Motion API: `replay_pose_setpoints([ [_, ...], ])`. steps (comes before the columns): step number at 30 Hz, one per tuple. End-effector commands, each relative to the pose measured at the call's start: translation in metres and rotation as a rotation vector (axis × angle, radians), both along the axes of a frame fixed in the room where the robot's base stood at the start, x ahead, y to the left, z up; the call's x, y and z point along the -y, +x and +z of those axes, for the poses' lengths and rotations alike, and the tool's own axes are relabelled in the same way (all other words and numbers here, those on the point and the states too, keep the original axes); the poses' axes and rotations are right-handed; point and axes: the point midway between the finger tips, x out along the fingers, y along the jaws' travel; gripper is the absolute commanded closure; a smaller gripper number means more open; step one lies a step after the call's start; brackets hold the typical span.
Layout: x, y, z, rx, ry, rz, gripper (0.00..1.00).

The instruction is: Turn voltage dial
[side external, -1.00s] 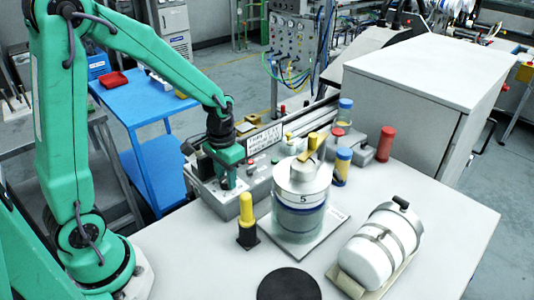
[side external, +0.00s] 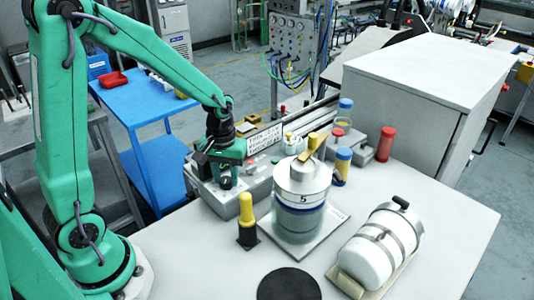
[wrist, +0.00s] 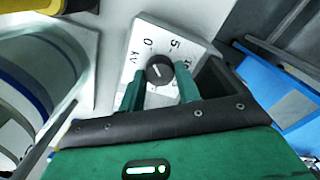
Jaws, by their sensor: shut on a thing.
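The voltage dial is a round black knob (wrist: 159,71) with a white pointer line, on a white plate (wrist: 172,41) marked 0, 5 and kV. In the wrist view the pointer slants to the upper left, roughly toward the 0. My gripper (wrist: 159,85) has its two green fingers on either side of the knob and is shut on it. In the side view my gripper (side external: 226,180) is low over the grey control box (side external: 257,188), and its fingers and the arm mostly hide the dial there.
A yellow-topped black post (side external: 246,222) stands in front. A strapped white cylinder (side external: 375,250) and a black disc (side external: 289,285) lie on the table. A lettered sign (side external: 264,145) stands behind my gripper.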

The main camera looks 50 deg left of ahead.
Motion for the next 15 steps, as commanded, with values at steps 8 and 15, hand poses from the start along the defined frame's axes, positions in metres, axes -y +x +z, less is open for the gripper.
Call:
replay_pose_setpoints([
  [8, -0.0001, 0.0002, 0.001, 0.001, 0.001, 0.001, 0.9],
  [15, -0.0001, 0.0002, 0.0005, 0.001, 0.001, 0.0, 0.46],
])
